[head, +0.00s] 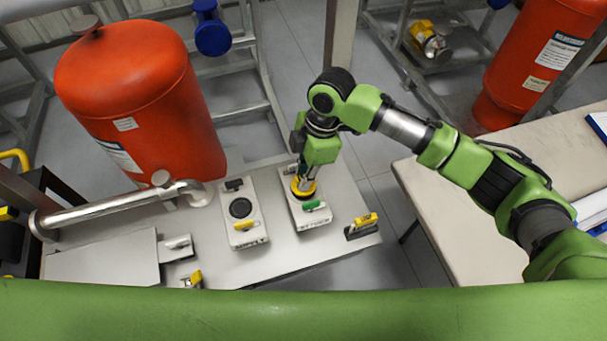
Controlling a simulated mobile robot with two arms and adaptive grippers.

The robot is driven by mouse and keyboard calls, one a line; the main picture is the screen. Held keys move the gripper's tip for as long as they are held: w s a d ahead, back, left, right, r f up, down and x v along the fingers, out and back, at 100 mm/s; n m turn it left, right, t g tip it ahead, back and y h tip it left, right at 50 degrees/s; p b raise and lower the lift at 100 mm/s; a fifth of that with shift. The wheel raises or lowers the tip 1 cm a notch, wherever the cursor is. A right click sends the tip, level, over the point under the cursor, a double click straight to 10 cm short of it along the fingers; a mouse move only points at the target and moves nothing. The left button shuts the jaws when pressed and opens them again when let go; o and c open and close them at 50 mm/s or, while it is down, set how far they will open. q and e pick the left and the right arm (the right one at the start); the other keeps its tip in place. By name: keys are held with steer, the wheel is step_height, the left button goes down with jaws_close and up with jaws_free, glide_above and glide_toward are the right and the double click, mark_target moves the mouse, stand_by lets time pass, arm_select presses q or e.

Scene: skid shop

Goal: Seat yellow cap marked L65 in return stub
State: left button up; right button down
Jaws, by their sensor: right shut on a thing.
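My right gripper (306,177) points down and is shut on the yellow cap (303,192). The cap is at the round opening of the right-hand white block (315,220), and the fingers hide much of it. I cannot tell whether the cap is seated or just above the opening, and its marking cannot be read. The left-hand white block (246,189) has a dark round opening (240,208). The block labels are too small to read, so I cannot tell which is the return stub. My left gripper is not in view.
The blocks lie on a light bench (290,258). A black holder with a yellow top (362,226) stands at its right end. A steel pipe (118,208) and red tank (130,90) are at left. Another table (430,195) is at right, beyond a floor gap.

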steer(key=shift+f, duration=0.2)
steer(key=shift+f, duration=0.4)
steer(key=shift+f, duration=0.35)
stand_by(0.5)
steer(key=c, duration=1.9)
jaws_free()
steer(key=shift+c, duration=0.9)
step_height(320, 180, up, 8)
steer(key=p, duration=0.8)
